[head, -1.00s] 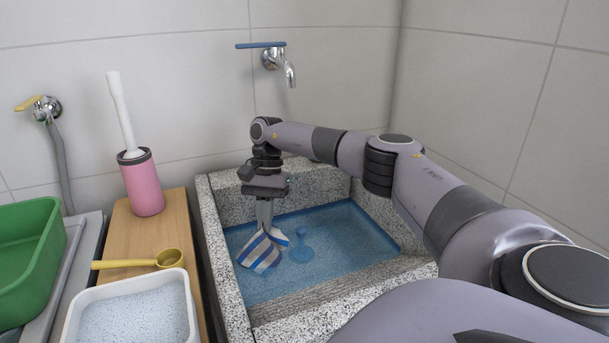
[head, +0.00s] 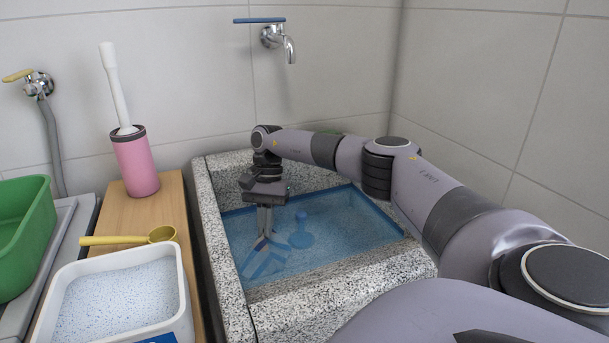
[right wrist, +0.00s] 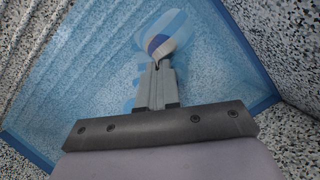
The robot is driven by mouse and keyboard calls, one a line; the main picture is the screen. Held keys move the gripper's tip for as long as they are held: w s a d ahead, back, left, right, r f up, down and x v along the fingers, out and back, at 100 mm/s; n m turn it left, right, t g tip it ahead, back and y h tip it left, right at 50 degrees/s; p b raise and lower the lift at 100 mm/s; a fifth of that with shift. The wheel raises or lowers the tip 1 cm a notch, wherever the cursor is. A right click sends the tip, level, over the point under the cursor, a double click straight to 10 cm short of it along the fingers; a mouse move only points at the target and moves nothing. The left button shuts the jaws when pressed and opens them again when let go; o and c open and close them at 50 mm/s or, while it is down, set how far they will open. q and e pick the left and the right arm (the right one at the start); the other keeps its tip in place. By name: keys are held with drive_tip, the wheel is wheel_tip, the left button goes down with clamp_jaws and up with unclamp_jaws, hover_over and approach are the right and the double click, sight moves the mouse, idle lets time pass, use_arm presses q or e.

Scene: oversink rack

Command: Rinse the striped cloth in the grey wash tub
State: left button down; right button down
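The blue-and-white striped cloth (head: 264,262) hangs from my right gripper (head: 265,234). Most of it is under the water and looks blue through it. The grey wash tub (head: 237,309), of speckled stone, is filled with blue water. My right gripper points down inside the tub, with its fingertips at about the water surface. In the right wrist view its fingers (right wrist: 158,66) are together on a bunched white and dark-blue end of the cloth (right wrist: 160,42). My left gripper is in neither view.
A blue plug-like object (head: 301,233) stands under the water beside the cloth. A tap (head: 280,40) sticks out above the tub.

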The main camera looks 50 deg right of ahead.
drive_tip(key=shift+r, duration=0.1)
wheel_tip(320, 180, up, 3)
drive_tip(key=shift+f+p, duration=0.1)
drive_tip(key=shift+p, duration=1)
drive_tip(key=shift+f, duration=0.1)
wheel_tip(320, 180, down, 3)
drive_tip(key=shift+r+b, duration=0.1)
drive_tip(key=shift+b, duration=0.95)
drive_tip(key=shift+r, duration=0.1)
idle(0.4)
